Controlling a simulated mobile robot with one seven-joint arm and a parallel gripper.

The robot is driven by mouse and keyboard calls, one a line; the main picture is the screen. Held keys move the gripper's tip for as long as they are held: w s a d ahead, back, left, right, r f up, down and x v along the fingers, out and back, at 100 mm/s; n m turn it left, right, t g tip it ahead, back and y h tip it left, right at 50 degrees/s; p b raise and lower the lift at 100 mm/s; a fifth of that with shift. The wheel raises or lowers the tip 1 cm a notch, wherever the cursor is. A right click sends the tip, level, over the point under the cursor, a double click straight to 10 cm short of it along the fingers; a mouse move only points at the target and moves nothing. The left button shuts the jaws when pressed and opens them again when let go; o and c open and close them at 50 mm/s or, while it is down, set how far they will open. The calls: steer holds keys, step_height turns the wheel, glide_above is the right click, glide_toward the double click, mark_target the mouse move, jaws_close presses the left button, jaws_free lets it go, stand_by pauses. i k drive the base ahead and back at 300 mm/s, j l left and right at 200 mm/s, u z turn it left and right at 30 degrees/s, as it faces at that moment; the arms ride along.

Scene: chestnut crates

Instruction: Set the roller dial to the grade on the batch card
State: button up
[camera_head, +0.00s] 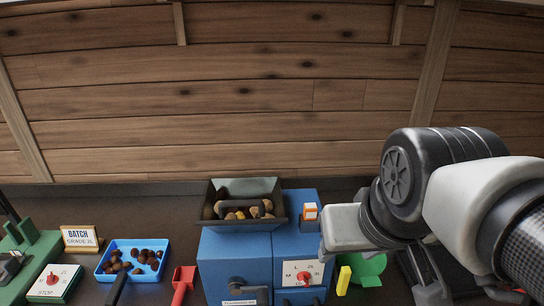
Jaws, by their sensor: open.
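The batch card (81,238) stands upright at the left. It reads BATCH and GRADE, with a small blurred mark that seems to end in L. The roller dial (304,277) is a red knob on a white plate on the front of the blue machine (235,262). A letter like M shows at the plate's left; the other marks and the knob's pointing direction are too small to read. My gripper (345,228) shows as a pale block above and right of the dial, apart from it in the picture. Its fingertips are hidden.
A dark hopper (211,213) with chestnuts tops the machine, beside an orange-and-white box (310,212). A blue tray (165,256) of chestnuts, a red scoop (184,280) and a STOP panel (52,284) are left. A yellow piece (343,280) and green object (368,267) are right.

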mark_target(304, 277)
steer(key=i+j, duration=0.1)
steer(key=k+l+u, duration=0.15)
steer(key=u, duration=0.25)
steer(key=k+u, duration=0.55)
steer(key=u, duration=0.2)
steer(key=k+u, duration=0.35)
steer(key=k+l+z, duration=0.1)
steer(key=l, duration=0.3)
steer(key=k+l+z, duration=0.1)
steer(key=l, duration=0.3)
steer(key=k+l+z, duration=0.1)
steer(key=l, duration=0.35)
steer(key=k, duration=0.05)
